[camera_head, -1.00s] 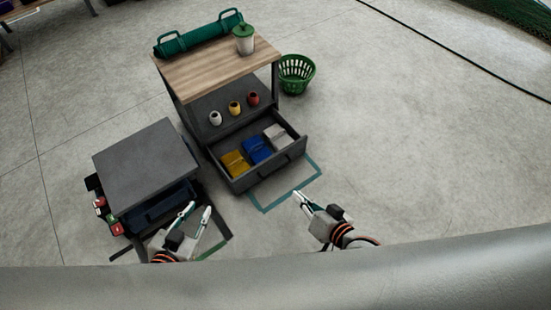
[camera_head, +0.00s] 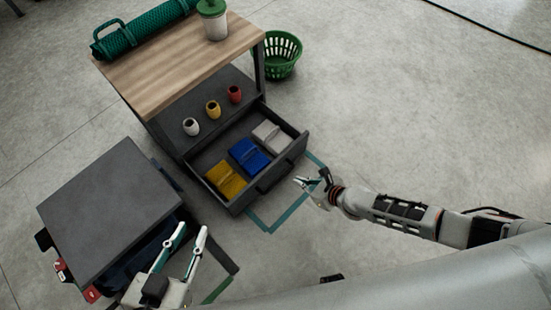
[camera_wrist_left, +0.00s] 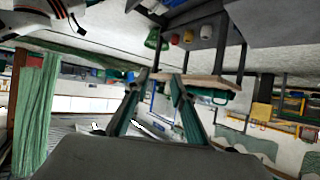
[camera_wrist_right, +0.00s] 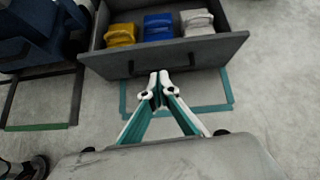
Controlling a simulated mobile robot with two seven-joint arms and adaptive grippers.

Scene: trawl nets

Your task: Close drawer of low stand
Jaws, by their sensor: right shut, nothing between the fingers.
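The wood-topped stand (camera_head: 180,62) has its dark grey drawer (camera_head: 288,168) pulled out at the lower front. Yellow (camera_head: 226,180), blue (camera_head: 249,155) and white (camera_head: 272,136) folded items lie in the drawer. The drawer front also shows in the right wrist view (camera_wrist_right: 215,50), with a dark handle on it. My right gripper (camera_head: 300,182) is shut and empty, just in front of the drawer front; its fingertips (camera_wrist_right: 159,80) point at the front near the handle, and contact cannot be told. My left gripper (camera_head: 190,232) is open and empty, beside the dark grey cabinet.
The dark grey low cabinet (camera_head: 110,205) stands left of the drawer. White, yellow and red cups (camera_head: 213,109) stand on the stand's shelf. A green-lidded jar (camera_head: 213,22) and green roll (camera_head: 145,30) are on top. A green basket (camera_head: 283,55) is behind. Floor at right is clear.

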